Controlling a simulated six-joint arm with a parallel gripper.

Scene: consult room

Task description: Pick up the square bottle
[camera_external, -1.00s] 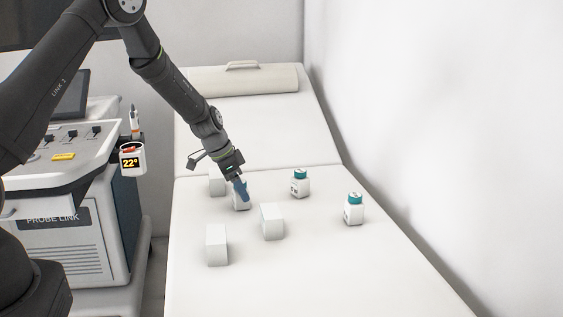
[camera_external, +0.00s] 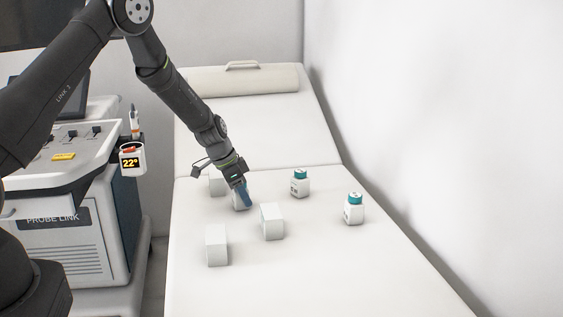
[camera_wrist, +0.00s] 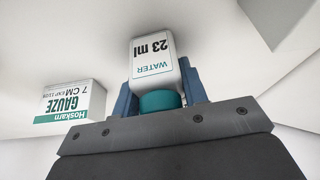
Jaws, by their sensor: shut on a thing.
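A white square bottle (camera_wrist: 152,60) with a teal cap and a label reading "WATER 23 ml" is between the blue fingers of my gripper (camera_wrist: 161,92) in the wrist view. My gripper is shut on it. In the external view the bottle (camera_external: 239,203) is partly hidden behind my gripper (camera_external: 242,194) and appears on or just above the bed; I cannot tell which. Two similar white bottles with teal caps stand to the right: one at the middle (camera_external: 300,187) and one nearer the wall (camera_external: 354,212).
White boxes stand around the held bottle: one behind left (camera_external: 217,184), one in front right (camera_external: 273,222), one in front left (camera_external: 217,246). A gauze box (camera_wrist: 74,104) sits left in the wrist view. The bed's (camera_external: 330,280) near part is clear.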

